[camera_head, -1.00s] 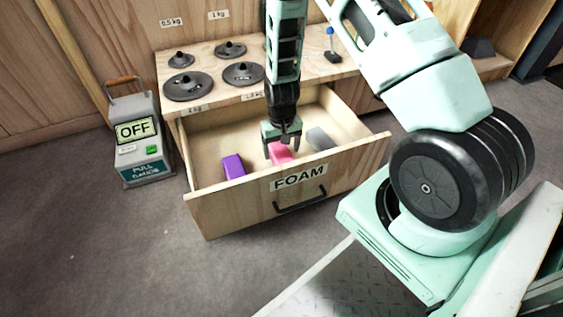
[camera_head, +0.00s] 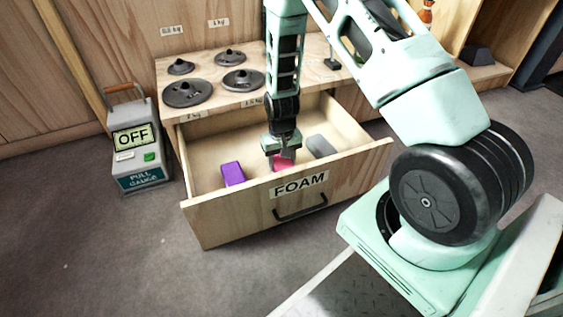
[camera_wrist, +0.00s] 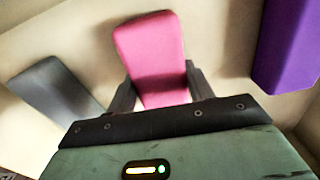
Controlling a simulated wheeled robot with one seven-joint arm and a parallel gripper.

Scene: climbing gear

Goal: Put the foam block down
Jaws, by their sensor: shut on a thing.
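A pink foam block (camera_head: 284,162) is in the open drawer labelled FOAM (camera_head: 225,213), between a purple block (camera_head: 232,174) on its left and a grey block (camera_head: 320,146) on its right. My gripper (camera_head: 282,160) reaches down into the drawer and is shut on the pink block. In the wrist view the pink block (camera_wrist: 150,50) sits between the two dark fingers, with the grey block (camera_wrist: 52,90) to the left and the purple block (camera_wrist: 290,45) to the right. I cannot tell whether the pink block touches the drawer floor.
Several dark round weights (camera_head: 187,92) stand on the wooden top behind the drawer. A pull gauge (camera_head: 140,150) reading OFF stands on the floor to the left. The drawer floor has bare room around the blocks, and its front wall stands close to my gripper.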

